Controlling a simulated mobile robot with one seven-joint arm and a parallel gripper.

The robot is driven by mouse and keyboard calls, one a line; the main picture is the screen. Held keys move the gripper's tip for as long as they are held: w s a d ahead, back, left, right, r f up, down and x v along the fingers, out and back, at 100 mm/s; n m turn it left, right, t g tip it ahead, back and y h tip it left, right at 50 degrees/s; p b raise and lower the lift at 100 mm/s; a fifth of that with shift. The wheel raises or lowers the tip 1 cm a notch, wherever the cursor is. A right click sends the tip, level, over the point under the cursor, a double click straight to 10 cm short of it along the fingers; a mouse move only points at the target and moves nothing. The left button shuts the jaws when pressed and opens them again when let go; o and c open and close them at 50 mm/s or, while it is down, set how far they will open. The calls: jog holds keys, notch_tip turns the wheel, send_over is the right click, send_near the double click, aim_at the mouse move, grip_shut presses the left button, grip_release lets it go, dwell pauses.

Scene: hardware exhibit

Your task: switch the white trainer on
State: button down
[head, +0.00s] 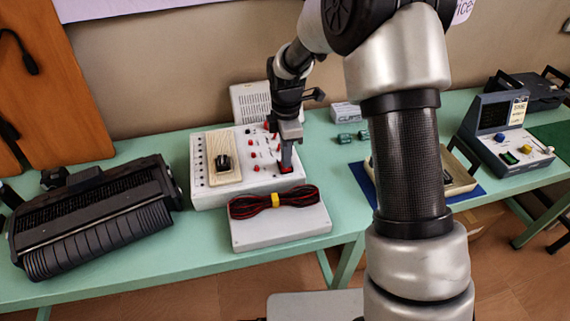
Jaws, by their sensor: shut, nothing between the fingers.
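The white trainer (213,196) is a low white box on the green bench, left of centre in the head view. A beige board with a black knob (222,163) sits on its left half. Small red and black parts dot its right half. My gripper (286,164) points down over the trainer's front right corner, with its fingers shut and empty. The fingertips are at or just above a red switch (285,168). The fingers partly cover this switch, so I cannot tell its position or whether they touch it.
In front of the trainer lies a grey box (280,228) with a coiled red and black cable (272,201) on it. A black ribbed device (95,220) stands left. A blue-grey console (503,138) stands right. Small green blocks (346,138) lie behind my arm.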

jog(key=shift+f+b, duration=0.45)
jog(key=shift+f, duration=0.3)
dwell(0.4)
jog(key=shift+r, duration=0.15)
notch_tip(320, 180, up, 7)
jog(key=p, duration=0.5)
dwell(0.6)
jog(key=s+d+r+m+t+p, duration=0.1)
jog(key=s+d+r+m, duration=0.15)
jog(key=r, duration=0.45)
jog(key=s+d+r+m+t+p, duration=0.1)
jog(key=s+d+r+m, duration=0.1)
jog(key=s+r+m, duration=0.3)
jog(key=s+d+r+m+t+p, duration=0.1)
jog(key=s+d+r+m, duration=0.15)
jog(key=r, duration=0.55)
jog(key=s+d+r+m+t+p, duration=0.1)
jog(key=s+d+r+m, duration=0.1)
jog(key=s+m, duration=0.3)
jog(key=s+d+r+m+t+p, duration=0.1)
jog(key=s+r+m, duration=0.4)
jog(key=s, duration=0.6)
jog(key=shift+d+r+t+p, duration=0.3)
jog(key=shift+d+p, duration=0.05)
jog(key=shift+p, duration=0.05)
